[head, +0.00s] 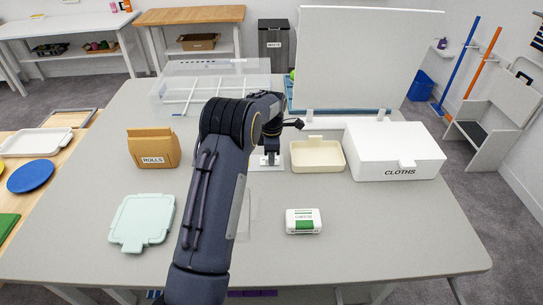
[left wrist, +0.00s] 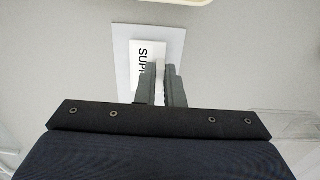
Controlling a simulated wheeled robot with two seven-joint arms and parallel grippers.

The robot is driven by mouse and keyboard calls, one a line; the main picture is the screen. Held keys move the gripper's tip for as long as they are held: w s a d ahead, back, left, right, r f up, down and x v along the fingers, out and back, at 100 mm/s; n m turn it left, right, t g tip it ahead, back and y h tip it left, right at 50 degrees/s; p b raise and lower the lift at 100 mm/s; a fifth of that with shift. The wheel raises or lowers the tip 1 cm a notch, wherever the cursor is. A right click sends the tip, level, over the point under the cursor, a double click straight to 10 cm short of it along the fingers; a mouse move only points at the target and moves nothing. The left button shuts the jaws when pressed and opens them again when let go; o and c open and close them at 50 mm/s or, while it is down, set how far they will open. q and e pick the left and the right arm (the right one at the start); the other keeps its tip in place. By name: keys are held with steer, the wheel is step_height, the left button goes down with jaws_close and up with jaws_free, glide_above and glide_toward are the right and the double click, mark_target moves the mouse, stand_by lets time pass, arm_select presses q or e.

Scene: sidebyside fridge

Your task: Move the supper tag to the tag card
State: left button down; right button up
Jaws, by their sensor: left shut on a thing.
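The supper tag (left wrist: 148,52) is a small white plate with dark letters, of which "SUPP" shows in the left wrist view. My left gripper (left wrist: 160,70) is shut on it, and the fingers hide part of it. The pale tag card (left wrist: 121,65) lies on the table behind and under the tag. I cannot tell whether the tag touches the card. In the head view my left gripper (head: 270,160) points down over the card (head: 258,167), and my arm hides much of it. My right gripper is not in view.
A cream tray (head: 317,167) and the white CLOTHS box (head: 397,165) stand right of the gripper. The ROLLS box (head: 153,160) is left, with a mint lid (head: 142,220) in front. A small white-green box (head: 303,228) stands in front. A clear bin (head: 175,95) is behind.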

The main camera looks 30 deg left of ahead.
arm_select(q)
steer(key=shift+f, duration=0.25)
steer(key=c, duration=1.5)
jaws_free()
steer(key=shift+r, duration=0.1)
step_height(320, 180, up, 7)
steer(key=shift+f+b, duration=0.1)
steer(key=shift+b, duration=0.4)
steer(key=shift+r, duration=0.4)
